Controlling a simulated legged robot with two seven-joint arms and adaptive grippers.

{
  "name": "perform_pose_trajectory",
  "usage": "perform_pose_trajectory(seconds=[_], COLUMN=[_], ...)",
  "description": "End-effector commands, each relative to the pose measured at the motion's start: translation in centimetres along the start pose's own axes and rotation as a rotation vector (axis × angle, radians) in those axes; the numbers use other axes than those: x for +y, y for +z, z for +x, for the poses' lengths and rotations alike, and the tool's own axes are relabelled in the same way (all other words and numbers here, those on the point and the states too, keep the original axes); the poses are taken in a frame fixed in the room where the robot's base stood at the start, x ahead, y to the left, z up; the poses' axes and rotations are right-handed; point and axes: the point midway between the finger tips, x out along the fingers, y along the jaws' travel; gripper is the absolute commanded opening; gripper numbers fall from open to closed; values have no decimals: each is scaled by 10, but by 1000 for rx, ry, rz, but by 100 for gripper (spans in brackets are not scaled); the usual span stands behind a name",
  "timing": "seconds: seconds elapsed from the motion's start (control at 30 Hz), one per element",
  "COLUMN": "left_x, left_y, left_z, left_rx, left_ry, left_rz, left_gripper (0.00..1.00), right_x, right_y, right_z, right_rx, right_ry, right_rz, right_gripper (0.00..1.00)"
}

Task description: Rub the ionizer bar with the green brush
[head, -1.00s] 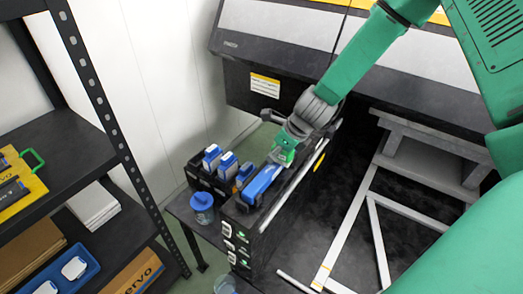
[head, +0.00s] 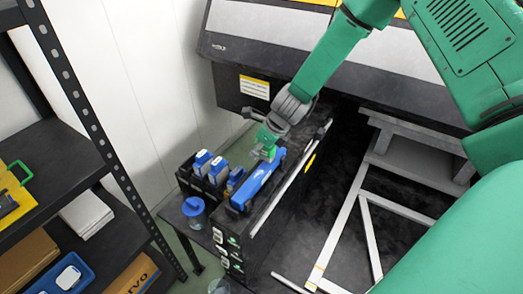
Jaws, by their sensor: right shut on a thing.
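The ionizer bar is a long blue bar (head: 258,183) lying along the top of a dark cabinet, near its left edge. My right gripper (head: 268,130) comes down from the upper right and is shut on the green brush (head: 267,141). The brush is at the far end of the blue bar, over or against it. I cannot tell whether its bristles touch the bar. The fingertips are partly hidden by the brush and the wrist. My left gripper is out of view.
Blue-and-white ink bottles (head: 202,161) stand in a black holder left of the bar. A jar with a blue lid (head: 193,207) is in front of them. A large black printer (head: 270,60) stands behind. A shelf rack (head: 70,155) is at the left.

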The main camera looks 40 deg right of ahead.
Motion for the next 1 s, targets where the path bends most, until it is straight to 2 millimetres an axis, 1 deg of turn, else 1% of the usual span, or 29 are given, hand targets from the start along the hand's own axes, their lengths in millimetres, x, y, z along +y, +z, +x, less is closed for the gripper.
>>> perform_pose_trajectory(seconds=[0.23,0.43,0.73,1.0], left_x=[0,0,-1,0], left_y=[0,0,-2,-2], left_z=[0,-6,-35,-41], left_rx=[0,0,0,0], left_ry=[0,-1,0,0], left_rz=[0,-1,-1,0], left_gripper=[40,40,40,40], right_x=[7,4,-2,3], right_y=[5,6,17,30], right_z=[-1,-6,-32,-53], right_rx=[2,0,-2,0], right_ry=[-5,-3,2,-2], right_rz=[-5,-4,1,-4], right_gripper=[0,0,0,0])
